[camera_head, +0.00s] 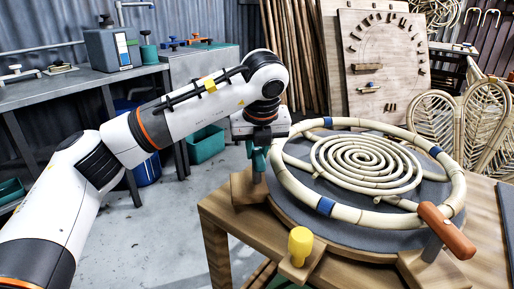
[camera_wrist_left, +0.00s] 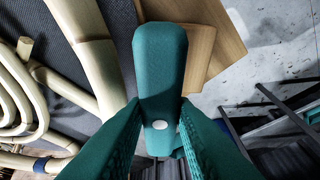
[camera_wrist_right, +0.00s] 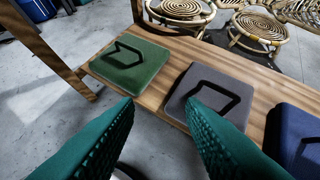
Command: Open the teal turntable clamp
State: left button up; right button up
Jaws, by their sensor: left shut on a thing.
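The teal turntable clamp (camera_head: 259,161) stands at the left rim of the turntable, mostly hidden under my left gripper (camera_head: 262,146) in the head view. In the left wrist view, its long teal handle (camera_wrist_left: 161,65) runs between the fingers of my left gripper (camera_wrist_left: 160,122), which is shut on it. The grey turntable (camera_head: 390,236) carries a rattan ring (camera_head: 283,176) with blue bands and a rattan spiral (camera_head: 360,165). My right gripper (camera_wrist_right: 160,108) is open and empty in the right wrist view; the head view does not show it.
A yellow clamp (camera_head: 300,243) stands at the turntable's front and an orange clamp (camera_head: 446,230) lies over the ring at the right. A wooden table (camera_head: 222,215) bears the turntable. Green (camera_wrist_right: 131,62), grey (camera_wrist_right: 212,92) and blue (camera_wrist_right: 296,140) pads lie on a wooden bench.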

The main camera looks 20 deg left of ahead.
pick_arm(q)
jog(key=o, duration=1)
jog(key=shift+r, duration=0.3)
jog(key=p+v, duration=0.2)
jog(key=v, duration=0.9)
jog(key=shift+s+d+r+p, duration=0.15)
jog(key=shift+s+r+p, duration=0.05)
jog(key=shift+p, duration=0.1)
pick_arm(e)
jog(key=s+d+f+g+h, duration=0.1)
jog(key=s+d+f+g, duration=0.1)
jog(key=s+g, duration=0.3)
jog(key=s, duration=0.3)
jog(key=shift+d, duration=0.3)
pick_arm(q)
jog(key=shift+f, duration=0.1)
